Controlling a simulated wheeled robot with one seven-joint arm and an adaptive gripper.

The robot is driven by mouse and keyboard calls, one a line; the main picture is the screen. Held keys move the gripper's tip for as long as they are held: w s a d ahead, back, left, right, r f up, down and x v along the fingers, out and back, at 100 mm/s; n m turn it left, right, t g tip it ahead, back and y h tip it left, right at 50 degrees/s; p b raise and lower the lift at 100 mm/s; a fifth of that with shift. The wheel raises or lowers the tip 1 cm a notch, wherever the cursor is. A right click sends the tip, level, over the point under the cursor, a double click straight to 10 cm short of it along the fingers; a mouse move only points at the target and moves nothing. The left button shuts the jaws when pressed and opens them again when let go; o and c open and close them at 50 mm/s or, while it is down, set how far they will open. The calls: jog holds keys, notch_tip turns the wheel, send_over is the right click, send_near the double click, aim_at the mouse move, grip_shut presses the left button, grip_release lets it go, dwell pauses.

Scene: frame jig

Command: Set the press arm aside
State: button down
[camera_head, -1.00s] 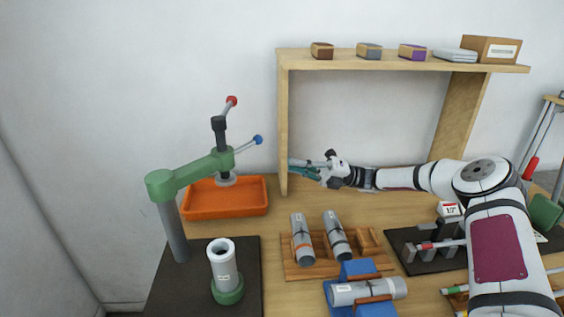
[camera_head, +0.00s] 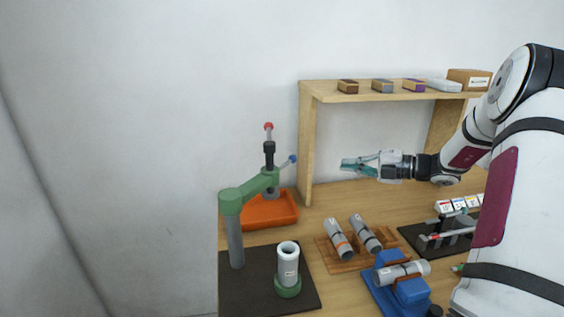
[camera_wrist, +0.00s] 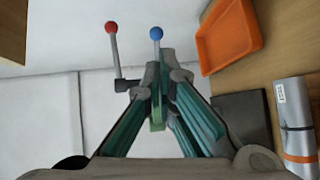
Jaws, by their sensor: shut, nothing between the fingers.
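The press arm (camera_head: 249,190) is a green bar on a grey post (camera_head: 235,242). Its head carries a red-knobbed lever (camera_head: 268,127) and a blue-knobbed lever (camera_head: 293,159). In the head view it reaches from the post to the right and back, its head over the orange tray's area. A grey tube (camera_head: 288,262) stands upright in a green base (camera_head: 288,288), clear of the arm. My gripper (camera_head: 345,164) is shut and empty, in the air right of the press head. In the wrist view, the fingers partly hide the press arm (camera_wrist: 157,112) behind them.
An orange tray (camera_head: 270,215) sits behind the press. A wooden shelf frame (camera_head: 306,150) stands behind my gripper. Two grey tubes (camera_head: 338,240) lie in a wooden rack, and another lies on a blue stand (camera_head: 411,291). A black mat (camera_head: 262,296) lies under the press.

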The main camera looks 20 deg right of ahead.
aim_at(295, 157)
jog(key=p+x, duration=0.1)
jog(key=x, duration=1.3)
jog(key=x, duration=0.1)
jog(key=b+x, duration=0.1)
jog(key=x, duration=0.1)
jog(key=shift+w+r, duration=0.1)
jog(key=shift+w, duration=0.4)
jog(key=shift+w+a+r+b, duration=0.1)
jog(key=shift+w+b, duration=0.15)
jog(key=shift+b, duration=0.05)
jog(key=shift+r, duration=0.15)
jog(key=shift+s, duration=0.1)
